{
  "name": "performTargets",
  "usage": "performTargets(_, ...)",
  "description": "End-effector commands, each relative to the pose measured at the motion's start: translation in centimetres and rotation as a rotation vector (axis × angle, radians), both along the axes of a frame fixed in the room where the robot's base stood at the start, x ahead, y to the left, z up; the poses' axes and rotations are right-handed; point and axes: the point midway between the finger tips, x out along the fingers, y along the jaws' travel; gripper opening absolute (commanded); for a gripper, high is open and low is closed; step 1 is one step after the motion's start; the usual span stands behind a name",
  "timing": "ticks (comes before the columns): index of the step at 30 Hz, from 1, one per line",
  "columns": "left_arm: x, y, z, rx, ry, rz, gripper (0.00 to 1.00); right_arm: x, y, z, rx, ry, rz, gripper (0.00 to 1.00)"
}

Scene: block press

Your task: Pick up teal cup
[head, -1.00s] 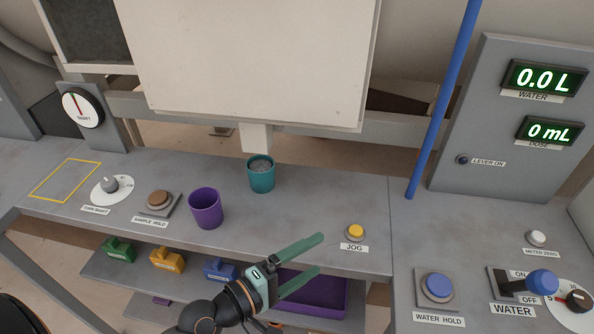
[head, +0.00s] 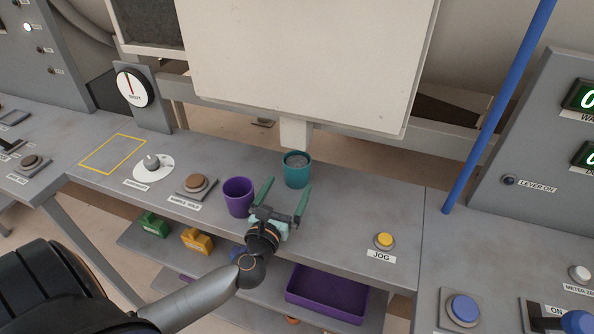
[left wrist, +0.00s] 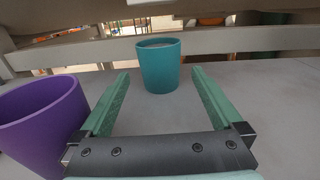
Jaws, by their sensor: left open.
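The teal cup (head: 297,171) stands upright on the grey bench below a pale spout, with grey material inside near its rim. In the left wrist view the teal cup (left wrist: 159,66) is straight ahead, beyond the fingertips and roughly between their lines. My left gripper (head: 285,188) is open and empty, its green fingers pointing at the cup from the near side without holding it. In the left wrist view the left gripper (left wrist: 160,80) shows both fingers spread wide. My right gripper is not in view.
A purple cup (head: 238,196) stands close to the left of my left gripper; it also shows in the left wrist view (left wrist: 42,122). A yellow JOG button (head: 384,240) is to the right. A brown button (head: 196,183) is further left. A blue pole (head: 500,105) rises at right.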

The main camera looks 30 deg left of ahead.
Motion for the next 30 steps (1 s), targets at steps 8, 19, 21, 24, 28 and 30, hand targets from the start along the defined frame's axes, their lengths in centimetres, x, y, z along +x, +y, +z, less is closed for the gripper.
performTargets(8, 2.4, 0.6, 0.0, 0.002, 0.001, -0.002, 1.0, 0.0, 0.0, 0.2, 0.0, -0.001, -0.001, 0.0)
performTargets(19, 6.5, 1.8, 0.0, 0.003, 0.0, -0.002, 1.0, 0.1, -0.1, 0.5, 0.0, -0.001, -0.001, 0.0)
performTargets(21, 7.0, 2.0, 0.0, 0.002, 0.0, -0.003, 1.0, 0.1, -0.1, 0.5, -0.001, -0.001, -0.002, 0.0)
performTargets(24, 7.4, 2.1, 0.0, 0.002, 0.001, -0.002, 1.0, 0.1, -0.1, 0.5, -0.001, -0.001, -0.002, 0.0)
performTargets(28, 7.4, 2.1, 0.0, 0.002, 0.001, -0.002, 1.0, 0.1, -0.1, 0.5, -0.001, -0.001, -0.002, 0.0)
performTargets(30, 7.4, 2.1, 0.0, 0.002, 0.001, -0.002, 1.0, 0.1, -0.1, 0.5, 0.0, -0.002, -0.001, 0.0)
